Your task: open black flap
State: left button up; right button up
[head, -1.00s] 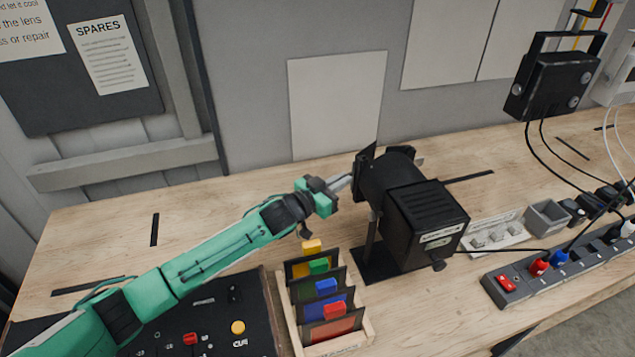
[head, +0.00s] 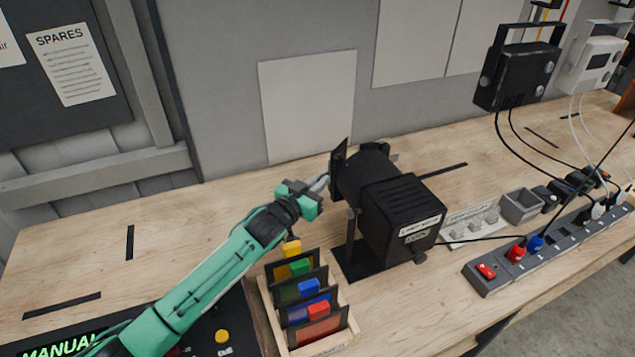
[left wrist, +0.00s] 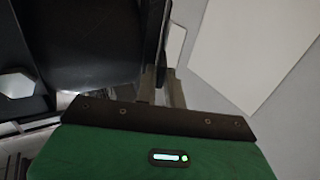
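A black lamp (head: 400,208) stands on a post with a flat base on the bench in the head view. A thin black flap (head: 339,158) stands up at its left, front end. My left gripper (head: 322,182) reaches in from the left, its fingertips beside the lamp's front end, close to the flap. In the left wrist view, the two fingers (left wrist: 161,88) are a little apart. The dark edge of the flap (left wrist: 156,35) runs down towards the gap between them; whether they touch it I cannot tell. My right gripper is not in view.
A control panel (head: 222,337) lies at the lower left. A power strip (head: 485,270), a small grey box (head: 521,206) and cables lie to the right.

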pick_arm(q)
jog(key=o, duration=0.3)
jog(key=shift+r, duration=0.1)
jog(key=shift+r+b, duration=2.4)
jog(key=shift+r, duration=7.5)
